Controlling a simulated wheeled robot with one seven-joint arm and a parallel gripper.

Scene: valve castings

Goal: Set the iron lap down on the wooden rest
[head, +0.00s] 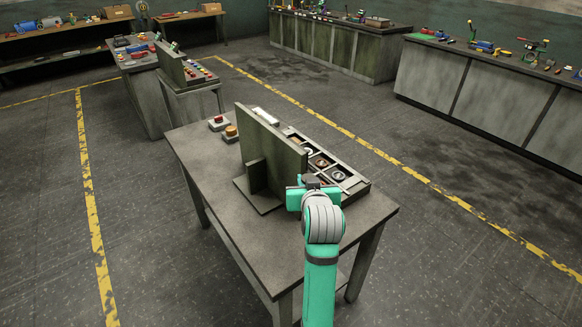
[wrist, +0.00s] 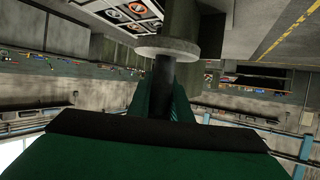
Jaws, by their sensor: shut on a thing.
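In the wrist view, my gripper (wrist: 162,98) is shut on the dark stem of the iron lap (wrist: 165,47). The lap is a grey disc with a rough rim, held beyond the fingertips. In the head view, my gripper (head: 311,184) is over the bench's right part, beside the upright panel; its fingertips and the lap are hard to make out there. A small brown piece with an orange-tan round top (head: 231,131) stands on the bench left of the panel; it may be the wooden rest, but I cannot tell for sure.
The upright panel (head: 270,150) divides the bench (head: 225,180). Beyond it lies a compartment tray (head: 353,183) with round parts. The bench's near-left part is bare.

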